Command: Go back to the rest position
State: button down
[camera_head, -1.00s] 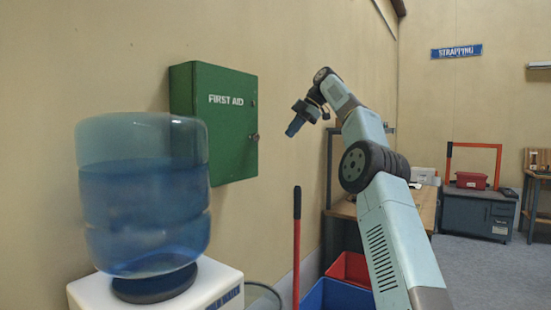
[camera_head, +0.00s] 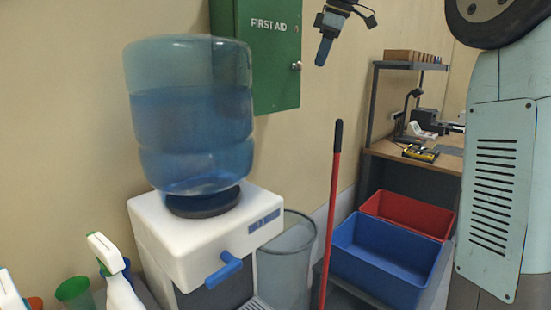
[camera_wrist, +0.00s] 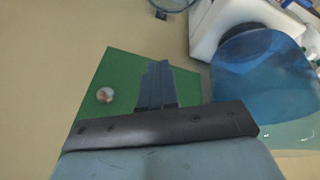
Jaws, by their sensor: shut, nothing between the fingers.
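My gripper (camera_head: 326,40) is at the top of the head view, in front of the wall just right of the green first aid cabinet. Its blue fingers point down, are shut and hold nothing. In the wrist view my gripper (camera_wrist: 158,82) shows with its fingers together against the green cabinet. My arm's light blue link stands at the right of the head view. The part joining it to the gripper is out of the picture.
The green first aid cabinet (camera_head: 272,75) hangs on the wall. A water cooler (camera_head: 205,235) with a blue bottle (camera_head: 190,120) stands left, spray bottles before it. A red pole (camera_head: 331,210), blue bin (camera_head: 375,260), red bin (camera_head: 405,215) and workbench (camera_head: 450,160) stand right.

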jog(key=s+d+f+m+t+h, duration=0.1)
jog(key=s+d+f+m, duration=0.2)
jog(key=s+f+m, duration=0.2)
jog(key=s+d+f+m+h, duration=0.1)
jog(key=s+d+f+m, duration=0.3)
jog(key=s+f, duration=0.8)
jog(key=s+d+f+m+t+h, duration=0.1)
jog(key=s+d+f+m, duration=0.3)
jog(key=s+f, duration=0.5)
jog(key=s+m, duration=0.2)
jog(key=s, duration=0.7)
jog(key=shift+t, duration=0.3)
